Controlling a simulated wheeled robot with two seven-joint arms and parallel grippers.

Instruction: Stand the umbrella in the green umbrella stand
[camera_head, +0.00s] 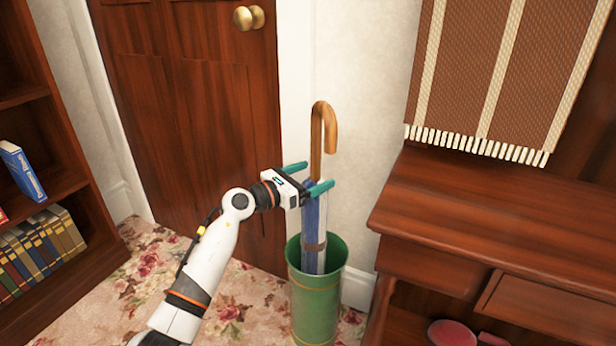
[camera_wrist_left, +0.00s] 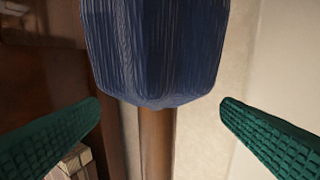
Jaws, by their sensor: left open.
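The umbrella, with a curved wooden handle (camera_head: 324,133) and a furled blue canopy (camera_head: 313,232), stands nearly upright with its lower end inside the green umbrella stand (camera_head: 316,303). Its tip is hidden by the stand's wall. My left gripper (camera_head: 318,174) is open, at the height where the handle meets the canopy. In the left wrist view the canopy (camera_wrist_left: 155,50) and the wooden shaft (camera_wrist_left: 156,145) lie between the two spread green fingers, with a gap on each side. My right gripper is in neither view.
A wooden desk (camera_head: 480,222) with a hanging striped textile (camera_head: 505,70) above stands close at the right. A door (camera_head: 200,110) and pale wall are behind. A bookcase (camera_head: 50,150) is at the left. Flowered carpet (camera_head: 150,262) is open between the bookcase and the stand.

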